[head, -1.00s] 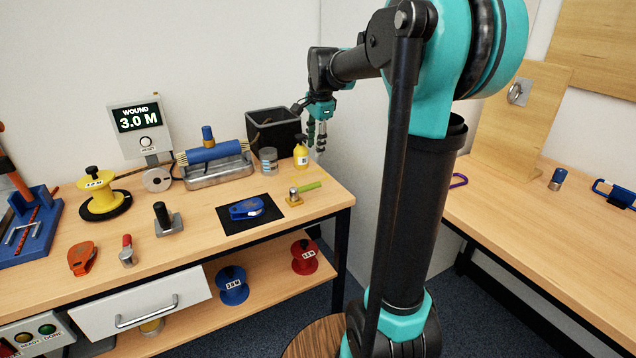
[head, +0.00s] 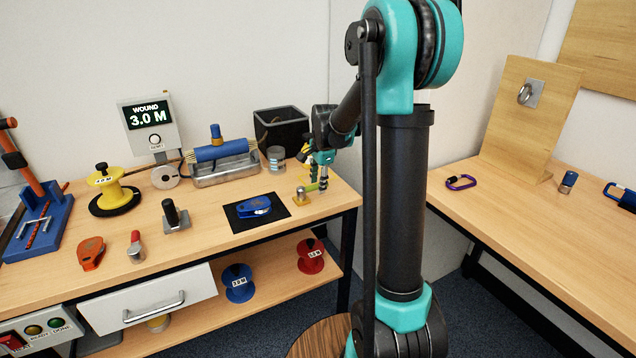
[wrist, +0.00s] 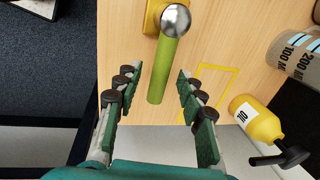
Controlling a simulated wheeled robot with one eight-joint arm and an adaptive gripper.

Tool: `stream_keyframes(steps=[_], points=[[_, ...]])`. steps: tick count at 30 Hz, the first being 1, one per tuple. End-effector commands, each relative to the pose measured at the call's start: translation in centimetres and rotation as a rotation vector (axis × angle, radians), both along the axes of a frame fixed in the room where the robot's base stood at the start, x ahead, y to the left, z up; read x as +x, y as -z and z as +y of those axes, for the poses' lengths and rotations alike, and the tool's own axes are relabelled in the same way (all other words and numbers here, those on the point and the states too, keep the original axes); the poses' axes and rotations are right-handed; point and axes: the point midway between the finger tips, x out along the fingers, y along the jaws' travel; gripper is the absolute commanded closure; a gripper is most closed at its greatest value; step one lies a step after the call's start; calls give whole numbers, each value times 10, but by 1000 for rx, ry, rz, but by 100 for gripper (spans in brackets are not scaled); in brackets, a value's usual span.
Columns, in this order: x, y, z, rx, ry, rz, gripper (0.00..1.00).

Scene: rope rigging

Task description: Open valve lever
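The valve lever is a green bar (wrist: 163,70) that runs from a silver knob (wrist: 174,20) on a yellow base (wrist: 153,14). In the head view the lever (head: 309,188) lies near the right end of the left workbench. My gripper (wrist: 152,102) is open, with one finger on each side of the lever's free end. A gap shows between the lever and both fingers in the wrist view. In the head view my gripper (head: 318,182) is low over the bench and partly covers the lever's tip.
A yellow oil bottle (wrist: 256,120) stands close to the right finger, with a grey measuring cup (wrist: 297,56) beyond it. A yellow outline (wrist: 234,69) is marked on the bench beside the lever. A blue device on a black mat (head: 240,222) lies left of the valve.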

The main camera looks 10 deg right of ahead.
Motion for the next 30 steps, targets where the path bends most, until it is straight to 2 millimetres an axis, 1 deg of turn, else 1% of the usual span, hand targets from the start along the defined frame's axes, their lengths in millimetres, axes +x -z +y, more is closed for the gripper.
stream_keyframes(steps=[8, 11, 18, 30], points=[[0, 2, 0, 0, 0, 0, 61], [0, 2, 0, 0, 0, 0, 71], [0, 2, 0, 0, 0, 0, 100], [0, 2, 0, -1, 2, 0, 100]])
